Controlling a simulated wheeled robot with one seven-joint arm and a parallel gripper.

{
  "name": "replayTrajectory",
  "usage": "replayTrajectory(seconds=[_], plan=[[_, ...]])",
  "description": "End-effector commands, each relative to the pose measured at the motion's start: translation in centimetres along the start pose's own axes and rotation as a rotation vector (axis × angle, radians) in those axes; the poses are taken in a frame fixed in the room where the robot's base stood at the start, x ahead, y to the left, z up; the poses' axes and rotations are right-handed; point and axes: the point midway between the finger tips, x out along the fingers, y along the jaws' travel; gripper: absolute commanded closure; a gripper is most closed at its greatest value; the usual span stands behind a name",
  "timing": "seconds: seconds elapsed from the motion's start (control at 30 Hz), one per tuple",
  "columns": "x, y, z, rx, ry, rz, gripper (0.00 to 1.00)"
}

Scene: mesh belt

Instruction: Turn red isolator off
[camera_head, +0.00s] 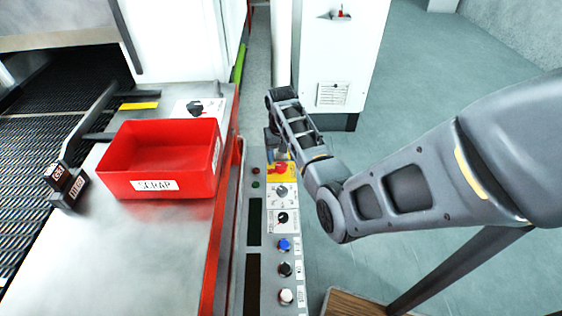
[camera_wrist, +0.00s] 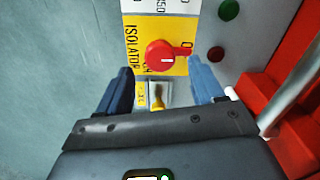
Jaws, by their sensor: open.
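The red isolator (camera_wrist: 160,57) is a round red knob on a yellow plate (camera_wrist: 184,28) marked ISOLATOR in the wrist view. A short white line shows on the knob's face. In the head view the isolator (camera_head: 279,168) is at the far end of the control panel. My gripper (camera_wrist: 160,82) is open and empty. Its two fingers stand apart on either side of the lower part of the yellow plate, and the knob is just beyond them. In the head view my gripper (camera_head: 274,145) is at the panel's far end, partly hidden by my wrist.
The grey control panel (camera_head: 270,297) carries several other knobs and a green and a red button. A red SCRAP bin (camera_head: 180,190) stands on the metal table to the left. A white cabinet (camera_head: 338,50) stands behind.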

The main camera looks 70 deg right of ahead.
Motion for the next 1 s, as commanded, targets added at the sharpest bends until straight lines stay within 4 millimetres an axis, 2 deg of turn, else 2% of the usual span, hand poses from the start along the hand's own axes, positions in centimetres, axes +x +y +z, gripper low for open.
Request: replayTrajectory(seconds=[0.1, 0.3, 1.0], plan=[[-2.0, 0.0, -0.1, -0.001, 0.003, 0.0, 0.33], [-4.0, -0.1, -0.1, -0.002, 0.002, 0.0, 0.33], [-4.4, -0.1, 0.0, -0.001, 0.0, 0.0, 0.33]])
